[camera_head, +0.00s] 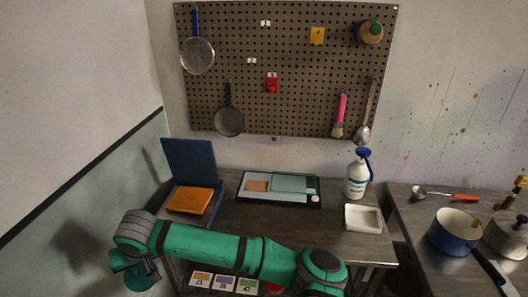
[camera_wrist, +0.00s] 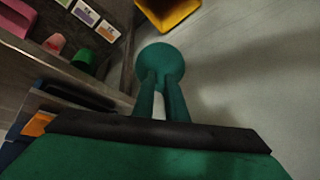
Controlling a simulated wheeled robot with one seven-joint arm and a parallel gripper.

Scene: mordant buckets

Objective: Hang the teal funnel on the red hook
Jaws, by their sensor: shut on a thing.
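My gripper (camera_wrist: 161,84) is shut on the teal funnel, whose round teal end (camera_wrist: 161,58) shows just beyond the fingertips in the wrist view. In the head view my gripper (camera_head: 125,262) is at the lower left, off the table's left front, with the funnel (camera_head: 143,278) low beside it. The funnel's spout is not clear in either view. The red hook (camera_head: 272,84) is on the middle of the pegboard (camera_head: 290,110), with nothing hanging on it. It is far above and to the right of my gripper.
A strainer (camera_head: 197,56), a dark pan (camera_head: 229,122) and a pink brush (camera_head: 341,112) hang around the hook. A blue stand (camera_head: 190,155), a spray bottle (camera_head: 357,178) and a white tray (camera_head: 362,219) stand on the table. A yellow container (camera_wrist: 168,14) is on the floor.

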